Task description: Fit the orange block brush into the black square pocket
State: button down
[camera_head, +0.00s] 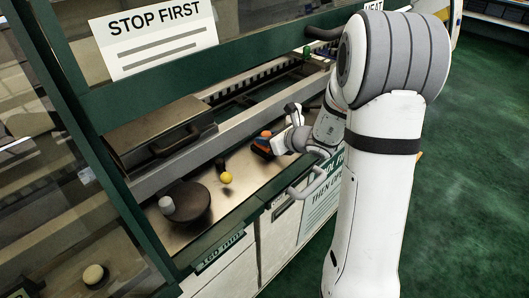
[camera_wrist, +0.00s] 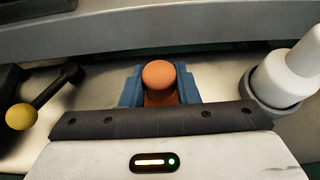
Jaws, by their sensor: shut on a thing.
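My gripper (camera_head: 262,147) is over the steel worktop in the head view, near the front edge. Its blue fingers also show in the wrist view (camera_wrist: 160,90), shut on either side of the orange block brush (camera_wrist: 158,75). The brush has a round orange knob on top and a block-shaped body between the fingers. In the head view the brush (camera_head: 266,134) shows as a small orange patch at the gripper. Its lower end is hidden, so I cannot tell whether it touches anything. I cannot make out the black square pocket in either view.
A lever with a yellow ball knob (camera_head: 227,177) stands left of my gripper. A metal box with a handle (camera_head: 160,135) and a rail lie behind. A green frame borders the opening.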

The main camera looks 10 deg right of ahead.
jog(key=shift+f+b, duration=0.4)
jog(key=shift+f, duration=0.05)
dwell(0.4)
jog(key=c, duration=1)
grip_release()
jog(key=shift+c, duration=0.2)
jog(key=v, duration=0.7)
jog(key=shift+s+d+r, duration=0.2)
jog(key=shift+s, duration=0.1)
